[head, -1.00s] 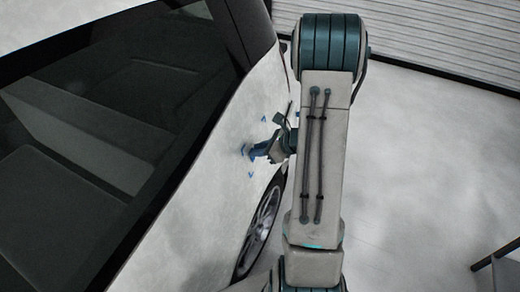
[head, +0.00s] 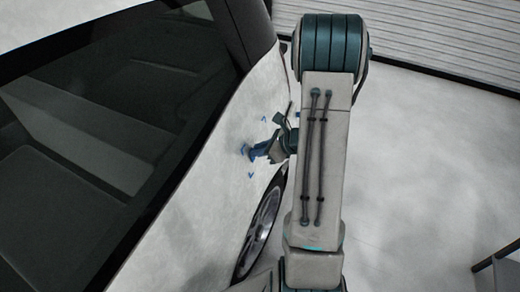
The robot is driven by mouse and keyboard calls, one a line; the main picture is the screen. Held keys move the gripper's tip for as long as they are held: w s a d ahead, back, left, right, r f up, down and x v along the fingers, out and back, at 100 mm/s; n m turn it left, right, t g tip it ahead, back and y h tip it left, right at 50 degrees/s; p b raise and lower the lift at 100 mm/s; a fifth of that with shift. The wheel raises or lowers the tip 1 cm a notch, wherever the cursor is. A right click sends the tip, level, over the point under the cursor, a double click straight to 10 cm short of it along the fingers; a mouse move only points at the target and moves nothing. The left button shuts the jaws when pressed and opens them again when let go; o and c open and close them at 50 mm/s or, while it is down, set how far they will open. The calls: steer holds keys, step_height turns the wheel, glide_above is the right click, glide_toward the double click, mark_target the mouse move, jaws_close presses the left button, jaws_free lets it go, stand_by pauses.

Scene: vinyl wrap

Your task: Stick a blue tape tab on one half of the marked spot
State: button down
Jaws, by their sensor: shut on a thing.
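A white car panel (head: 228,130) fills the middle left of the head view. Small blue marks on it frame the marked spot, one above (head: 264,119) and one below (head: 250,175). My gripper (head: 262,149) is at the panel between these marks, partly hidden behind my own arm. It is shut on a blue piece (head: 252,153), which looks like the tape tab. The tab is at or very close to the panel; I cannot tell whether it touches. How much of the spot it covers is too small to tell.
The car's dark side window (head: 110,140) lies left of the spot, and a wheel (head: 262,232) sits below it. A ribbed shutter (head: 440,35) stands at the back. The pale floor (head: 420,170) on the right is clear, with a dark metal frame (head: 497,268) at the lower right corner.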

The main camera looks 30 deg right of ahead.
steer(key=shift+a, duration=0.1)
steer(key=c, duration=1.2)
jaws_free()
steer(key=b+v, duration=0.1)
steer(key=v, duration=1.2)
steer(key=shift+s+d+r+b, duration=0.2)
steer(key=shift+r+b, duration=0.1)
steer(key=shift+b, duration=0.1)
